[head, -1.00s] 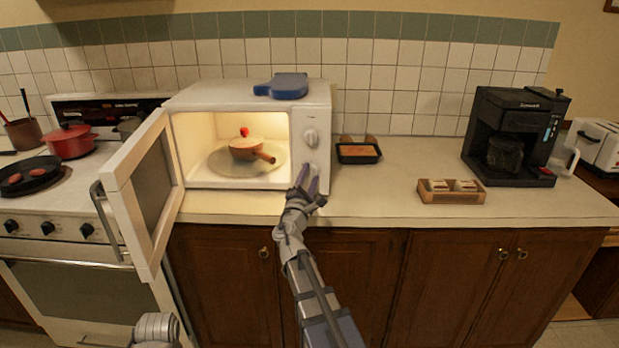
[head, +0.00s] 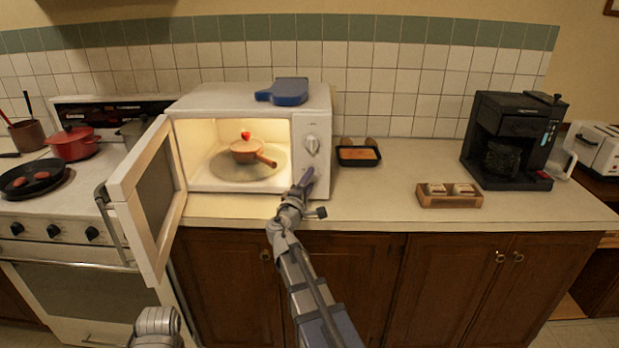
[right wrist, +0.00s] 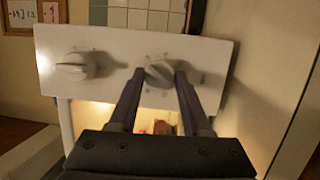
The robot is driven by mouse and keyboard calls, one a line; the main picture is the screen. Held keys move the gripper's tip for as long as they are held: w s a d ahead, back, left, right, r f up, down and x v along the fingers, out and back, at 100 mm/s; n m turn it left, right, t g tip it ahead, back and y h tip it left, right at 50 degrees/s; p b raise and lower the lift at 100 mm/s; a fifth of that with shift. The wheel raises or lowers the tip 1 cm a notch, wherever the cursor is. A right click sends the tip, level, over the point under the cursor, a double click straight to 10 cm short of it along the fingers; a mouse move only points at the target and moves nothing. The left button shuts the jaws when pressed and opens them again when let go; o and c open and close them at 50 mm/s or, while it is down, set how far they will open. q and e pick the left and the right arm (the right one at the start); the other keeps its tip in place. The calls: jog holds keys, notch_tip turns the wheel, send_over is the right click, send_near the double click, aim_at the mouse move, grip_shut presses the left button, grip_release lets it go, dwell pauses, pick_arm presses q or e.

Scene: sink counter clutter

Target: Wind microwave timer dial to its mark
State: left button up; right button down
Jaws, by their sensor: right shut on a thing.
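The white microwave (head: 240,93) stands on the counter with its door (head: 150,200) swung open to the left. Its front panel has two dials. The upper dial (head: 312,144) is uncovered; it is the left one in the right wrist view (right wrist: 74,66). My right gripper (head: 307,176) is at the lower dial and hides most of it in the head view. In the right wrist view its fingers (right wrist: 160,73) are shut on the sides of this dial (right wrist: 158,76). Marks ring the dial, but I cannot read its setting.
A pan (head: 247,150) with a red thing in it sits on the microwave's plate. A blue item (head: 288,92) lies on top. A black tray (head: 358,156), a wooden holder (head: 448,198) and a coffee maker (head: 510,135) stand to the right. Counter between them is free.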

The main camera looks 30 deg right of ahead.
jog(key=shift+r+m+g+y+p, duration=0.15)
jog(key=shift+m+g+p, duration=0.2)
jog(key=shift+m, duration=0.45)
jog(key=shift+m+g+y+p, duration=0.15)
jog(key=shift+m+p, duration=0.3)
jog(key=shift+m, duration=0.35)
jog(key=shift+c, duration=1.8)
grip_release()
jog(key=v, duration=0.7)
jog(key=shift+s+a, duration=0.25)
jog(key=shift+s, duration=0.05)
